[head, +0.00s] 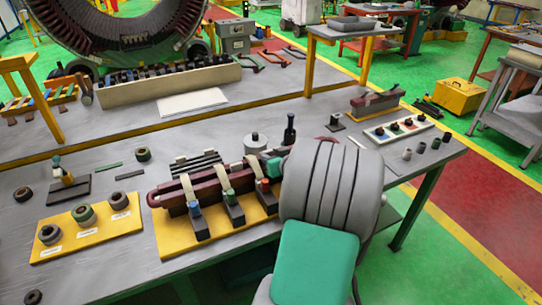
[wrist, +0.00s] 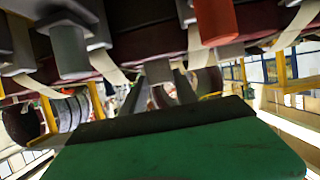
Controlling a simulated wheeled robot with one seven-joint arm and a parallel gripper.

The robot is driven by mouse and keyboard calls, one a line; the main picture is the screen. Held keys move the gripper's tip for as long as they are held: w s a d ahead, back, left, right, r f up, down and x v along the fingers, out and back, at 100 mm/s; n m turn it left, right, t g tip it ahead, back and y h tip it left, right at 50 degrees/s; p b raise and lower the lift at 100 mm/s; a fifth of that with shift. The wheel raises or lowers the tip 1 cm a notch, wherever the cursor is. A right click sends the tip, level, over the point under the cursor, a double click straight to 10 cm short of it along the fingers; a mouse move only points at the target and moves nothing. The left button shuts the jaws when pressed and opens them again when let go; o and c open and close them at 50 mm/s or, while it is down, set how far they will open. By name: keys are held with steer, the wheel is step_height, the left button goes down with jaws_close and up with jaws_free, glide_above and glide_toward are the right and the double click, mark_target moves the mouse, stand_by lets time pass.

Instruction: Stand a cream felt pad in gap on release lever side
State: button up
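A dark red coil bar assembly (head: 175,197) lies on a yellow plate (head: 172,240) on the bench. Cream strips stand up along it: a left one (head: 188,187), a middle one (head: 225,177) and a right one (head: 254,164). I cannot tell which is a felt pad. Grey clamps with a blue top (head: 195,209), a green top (head: 231,195) and a red top (head: 263,185) stand along its front. The wrist view shows a red cylinder (wrist: 215,22) and a cream strip (wrist: 106,66) close above my green wrist body.
A yellow tray (head: 90,226) with several rings stands at the left. A white tray (head: 400,127) with coloured parts and a dark red bar (head: 375,102) are at the right. A dark bottle (head: 289,130) and a grey spool (head: 256,142) stand behind the assembly.

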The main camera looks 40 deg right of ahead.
steer(key=o, duration=0.5)
steer(key=shift+s, duration=0.1)
steer(key=b+v, duration=0.1)
steer(key=v, duration=0.6)
steer(key=shift+s+a+r, duration=0.1)
steer(key=shift+s+r, duration=0.1)
steer(key=shift+s, duration=0.05)
